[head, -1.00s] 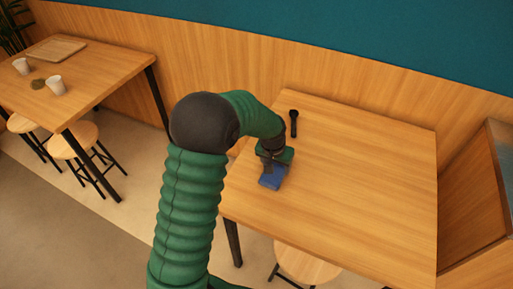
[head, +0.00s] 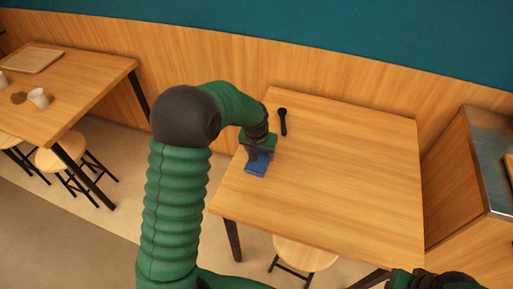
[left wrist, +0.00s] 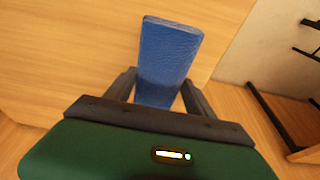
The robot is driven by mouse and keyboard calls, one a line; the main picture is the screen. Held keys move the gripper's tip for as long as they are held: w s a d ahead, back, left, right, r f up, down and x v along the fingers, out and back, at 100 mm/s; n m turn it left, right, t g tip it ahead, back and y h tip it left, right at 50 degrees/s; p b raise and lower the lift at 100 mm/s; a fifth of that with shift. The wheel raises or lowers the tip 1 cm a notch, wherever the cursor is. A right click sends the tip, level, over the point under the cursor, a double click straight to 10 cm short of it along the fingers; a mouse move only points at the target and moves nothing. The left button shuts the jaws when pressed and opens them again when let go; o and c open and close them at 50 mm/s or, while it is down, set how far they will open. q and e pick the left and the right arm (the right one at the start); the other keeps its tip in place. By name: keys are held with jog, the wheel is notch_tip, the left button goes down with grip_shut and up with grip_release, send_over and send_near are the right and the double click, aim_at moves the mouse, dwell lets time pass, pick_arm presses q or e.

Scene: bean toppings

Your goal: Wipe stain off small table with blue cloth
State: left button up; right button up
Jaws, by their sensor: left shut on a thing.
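My left gripper (head: 258,158) is shut on the blue cloth (head: 256,169) over the left part of the near wooden table (head: 340,170). In the left wrist view the cloth (left wrist: 168,52) is a flat blue slab held between the fingers of the gripper (left wrist: 165,92), sticking out beyond them. I cannot tell whether the cloth touches the tabletop. A dark greenish-brown patch (head: 18,97), which looks like a stain, shows on the other table (head: 75,85) at the left. No stain is visible on the near table. My right gripper is not clearly seen.
A black, slim object (head: 283,120) lies on the near table behind the gripper. White cups (head: 38,98) and a wooden tray (head: 32,60) are on the left table. Stools (head: 305,253) stand by both tables. A counter (head: 485,160) is at the right. Floor shows between the tables.

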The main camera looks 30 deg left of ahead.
pick_arm(q)
notch_tip(320, 180, up, 2)
jog(key=shift+r+p, duration=0.1)
jog(key=shift+p, duration=0.6)
jog(key=shift+r, duration=0.25)
jog(key=shift+a+r+p, duration=0.1)
jog(key=shift+a+p, duration=0.1)
jog(key=shift+p, duration=0.15)
jog(key=shift+a, duration=0.2)
jog(key=shift+d, duration=0.35)
